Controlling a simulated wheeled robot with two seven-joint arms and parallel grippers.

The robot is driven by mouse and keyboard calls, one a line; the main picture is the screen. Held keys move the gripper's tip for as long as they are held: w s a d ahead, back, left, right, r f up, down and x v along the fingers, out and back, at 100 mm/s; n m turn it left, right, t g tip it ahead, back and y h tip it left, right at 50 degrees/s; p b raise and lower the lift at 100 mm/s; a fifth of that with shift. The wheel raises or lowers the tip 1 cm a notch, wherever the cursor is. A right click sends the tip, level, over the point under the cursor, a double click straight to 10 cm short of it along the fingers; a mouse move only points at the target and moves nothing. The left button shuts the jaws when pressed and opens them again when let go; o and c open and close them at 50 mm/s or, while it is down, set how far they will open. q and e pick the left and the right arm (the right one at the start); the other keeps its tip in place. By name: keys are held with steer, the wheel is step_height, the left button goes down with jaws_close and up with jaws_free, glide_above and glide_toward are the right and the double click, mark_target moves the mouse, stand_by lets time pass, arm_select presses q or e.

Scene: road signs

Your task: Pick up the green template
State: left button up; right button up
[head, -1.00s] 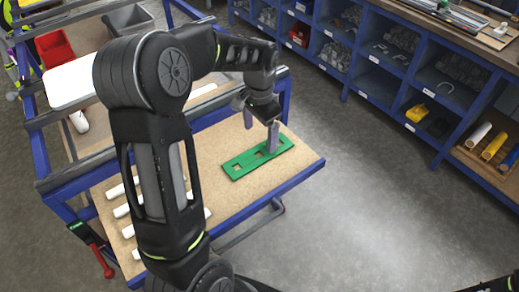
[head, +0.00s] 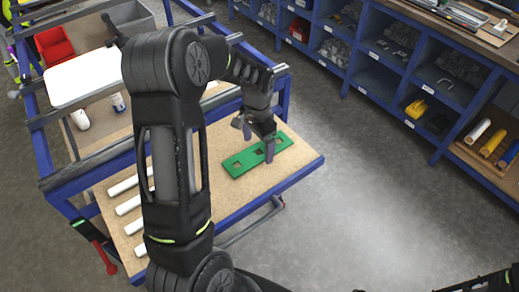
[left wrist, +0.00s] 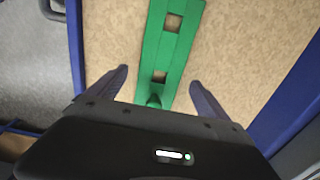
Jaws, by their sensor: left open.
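The green template (head: 240,164) is a flat strip with square holes, lying on the brown table board near its right edge. My left gripper (head: 258,143) is above it, its fingers pointing down and spread. In the left wrist view the green template (left wrist: 171,50) runs between the open fingers of my left gripper (left wrist: 159,79), one finger on each side and nothing held. The wrist housing hides the template's near end there. I cannot tell whether the fingertips touch the board. My right gripper is not seen; only dark bits of my right arm show at the lower right.
White rods (head: 128,205) lie on the board (head: 225,220) left of my arm. The table's blue frame (head: 45,150) rises behind and left. A blue shelf unit (head: 400,75) with bins stands at the back right. The floor (head: 360,190) between is clear.

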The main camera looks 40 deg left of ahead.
arm_select(q)
steer(key=shift+f, duration=0.65)
steer(key=shift+c, duration=0.3)
steer(key=c, duration=1.5)
steer(key=shift+r, duration=0.1)
step_height(320, 180, up, 10)
steer(key=shift+f+b, duration=0.1)
steer(key=shift+b, duration=0.6)
